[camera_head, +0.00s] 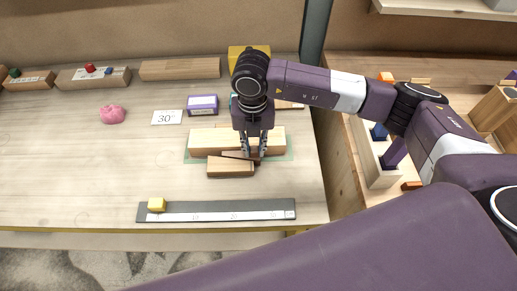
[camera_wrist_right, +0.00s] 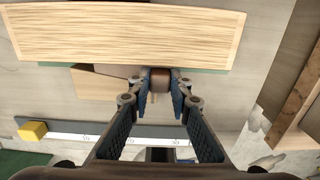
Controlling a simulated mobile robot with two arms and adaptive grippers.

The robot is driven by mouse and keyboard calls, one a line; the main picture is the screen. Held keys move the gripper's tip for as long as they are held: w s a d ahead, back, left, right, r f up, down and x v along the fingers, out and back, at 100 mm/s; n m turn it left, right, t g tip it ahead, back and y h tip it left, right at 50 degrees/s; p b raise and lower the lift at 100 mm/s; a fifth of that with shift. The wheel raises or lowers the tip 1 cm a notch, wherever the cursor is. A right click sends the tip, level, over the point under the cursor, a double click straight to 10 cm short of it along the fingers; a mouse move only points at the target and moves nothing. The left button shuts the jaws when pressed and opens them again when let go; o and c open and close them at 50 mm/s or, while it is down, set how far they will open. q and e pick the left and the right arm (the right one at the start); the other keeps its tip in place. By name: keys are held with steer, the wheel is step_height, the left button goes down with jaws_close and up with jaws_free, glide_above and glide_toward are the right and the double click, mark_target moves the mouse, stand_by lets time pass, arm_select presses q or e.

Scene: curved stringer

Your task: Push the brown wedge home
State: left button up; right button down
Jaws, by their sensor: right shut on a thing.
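The brown wedge (camera_head: 236,155) shows as a thin dark strip between a long pale wooden block (camera_head: 210,141) and a shorter wooden block (camera_head: 230,169) in front of it. My right gripper (camera_head: 250,153) points down over the right part of these blocks and is shut on the brown wedge. In the right wrist view the wedge's brown end (camera_wrist_right: 160,82) sits between the fingertips, close to the edge of the long block (camera_wrist_right: 120,35). The shorter block (camera_wrist_right: 98,84) lies left of the fingertips there. How deep the wedge sits is hidden by the fingers. My left gripper is out of view.
A dark ruler strip (camera_head: 215,216) with a yellow cube (camera_head: 157,204) lies near the front edge. A "30°" card (camera_head: 166,118), a purple box (camera_head: 203,104) and a pink lump (camera_head: 112,114) lie farther back. The left of the table is mostly clear.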

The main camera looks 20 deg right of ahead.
steer(key=shift+w+a, duration=0.25)
steer(key=shift+a, duration=0.3)
steer(key=c, duration=2.2)
jaws_free()
steer(key=shift+d, duration=0.1)
steer(key=shift+c, duration=0.2)
steer(key=o, duration=0.5)
steer(key=shift+s+d+r, duration=0.1)
steer(key=shift+s+d, duration=0.1)
steer(key=shift+d, duration=0.05)
steer(key=shift+w+a, duration=0.1)
step_height(320, 180, up, 12)
